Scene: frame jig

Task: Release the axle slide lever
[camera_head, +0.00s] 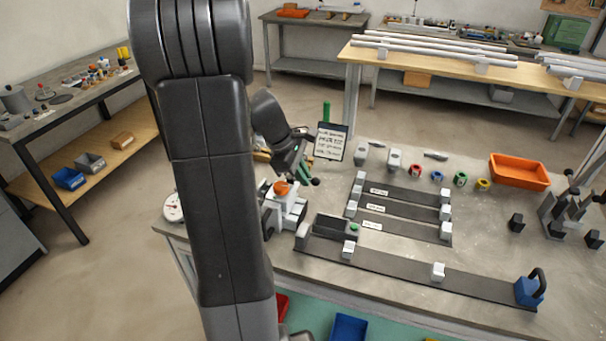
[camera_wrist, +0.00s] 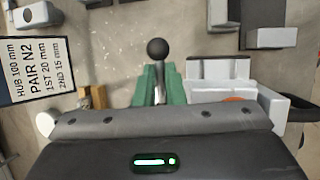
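The lever shows in the wrist view as a dark round knob (camera_wrist: 158,48) on a thin pale shaft (camera_wrist: 159,84). My gripper (camera_wrist: 160,82) has green fingers, one on each side of this shaft, with hardly any gap left; they appear shut on it just below the knob. In the head view my gripper (camera_head: 303,173) is low over the bench's left end, with the dark knob (camera_head: 316,182) at its fingertips. A white fixture block (camera_head: 288,203) with an orange part (camera_head: 281,187) stands beside it. The lever's base is hidden.
A written sign (camera_head: 331,141) stands behind my gripper. Dark rails with white blocks (camera_head: 400,209) lie to the right. A long dark rail (camera_head: 395,268) with a blue clamp (camera_head: 529,290) runs along the front. An orange tray (camera_head: 519,172) sits at the back right.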

